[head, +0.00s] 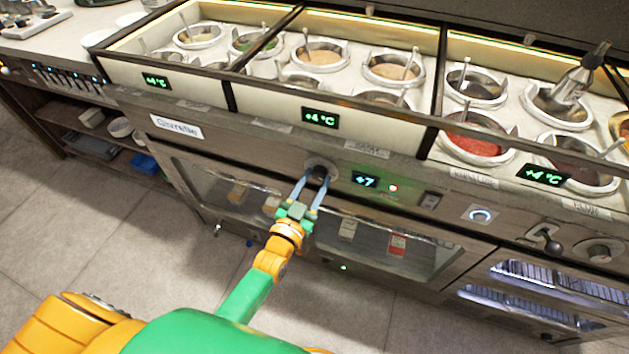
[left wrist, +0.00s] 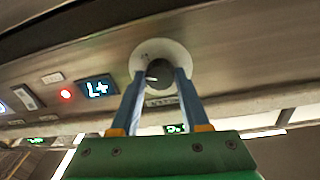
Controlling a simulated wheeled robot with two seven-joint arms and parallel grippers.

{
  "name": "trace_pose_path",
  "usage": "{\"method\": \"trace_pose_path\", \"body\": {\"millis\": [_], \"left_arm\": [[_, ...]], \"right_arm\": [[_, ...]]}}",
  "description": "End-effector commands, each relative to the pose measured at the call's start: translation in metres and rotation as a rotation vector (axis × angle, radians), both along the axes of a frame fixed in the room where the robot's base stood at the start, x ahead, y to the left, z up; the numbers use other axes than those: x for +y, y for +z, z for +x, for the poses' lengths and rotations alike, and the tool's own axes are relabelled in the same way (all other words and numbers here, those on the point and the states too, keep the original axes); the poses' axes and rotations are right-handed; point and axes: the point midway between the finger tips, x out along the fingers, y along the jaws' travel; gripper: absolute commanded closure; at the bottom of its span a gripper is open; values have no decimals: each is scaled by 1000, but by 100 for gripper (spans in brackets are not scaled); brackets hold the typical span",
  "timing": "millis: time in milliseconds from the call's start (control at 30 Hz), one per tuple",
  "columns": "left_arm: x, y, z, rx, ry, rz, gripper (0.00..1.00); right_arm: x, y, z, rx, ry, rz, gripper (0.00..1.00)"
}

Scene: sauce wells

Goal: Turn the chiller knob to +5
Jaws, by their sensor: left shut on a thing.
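The chiller knob (head: 320,167) is a dark round knob on a pale round plate in the steel front panel. The chiller display (head: 365,180) just right of it reads +7 in the head view. My left gripper (head: 317,178) is shut on the knob, one blue finger on each side. In the left wrist view, which is turned upside down, the knob (left wrist: 159,76) sits between the two fingertips (left wrist: 158,80), with a small white mark on its face. The display (left wrist: 98,88) shows there too. My right gripper is not in view.
A red light (head: 393,188) and a switch (head: 430,200) sit right of the display. Above, the sauce wells have their own displays (head: 320,118) reading +4 °C. A lever (head: 545,238) and another knob (head: 599,252) are at far right. Glass-fronted drawers lie below.

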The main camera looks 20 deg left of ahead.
Motion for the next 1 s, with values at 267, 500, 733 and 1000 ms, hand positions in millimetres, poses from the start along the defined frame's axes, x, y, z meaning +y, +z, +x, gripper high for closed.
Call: {"method": "trace_pose_path", "body": {"millis": [267, 500, 733, 1000], "left_arm": [[-1, -1, 0, 7, -1, -121, 100], [-1, -1, 0, 8, -1, -164, 100], [-1, -1, 0, 9, -1, -169, 100], [-1, -1, 0, 9, -1, -168, 30]], "right_arm": [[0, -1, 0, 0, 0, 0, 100], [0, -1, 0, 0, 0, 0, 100], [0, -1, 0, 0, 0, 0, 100], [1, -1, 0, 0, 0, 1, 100]]}}
